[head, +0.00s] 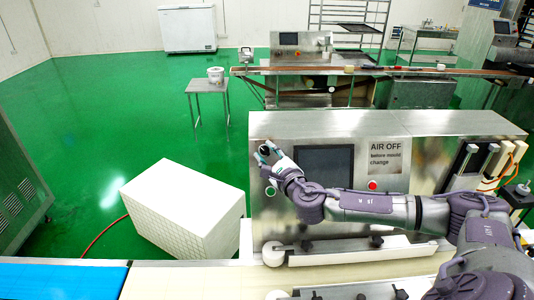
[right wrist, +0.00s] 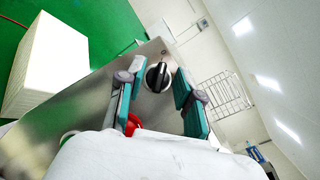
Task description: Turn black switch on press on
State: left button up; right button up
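The black switch (right wrist: 158,77) is a round black knob with a light pointer line, set on the metal front panel of the press (head: 430,126). In the head view only a dark part of the switch (head: 264,150) shows at the gripper's tips. My right gripper (right wrist: 157,82) is open, with one teal finger on each side of the knob in the right wrist view. Gaps show between the knob and both fingers. In the head view my right gripper (head: 270,155) is at the panel's upper left corner. My left gripper is not in view.
The panel carries a dark screen (head: 325,166), a red button (head: 372,185) and a green button (head: 270,191). An "AIR OFF" sign (head: 386,158) is right of the screen. A white block (head: 185,207) stands left of the press. Green floor lies open beyond.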

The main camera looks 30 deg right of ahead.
grip_shut()
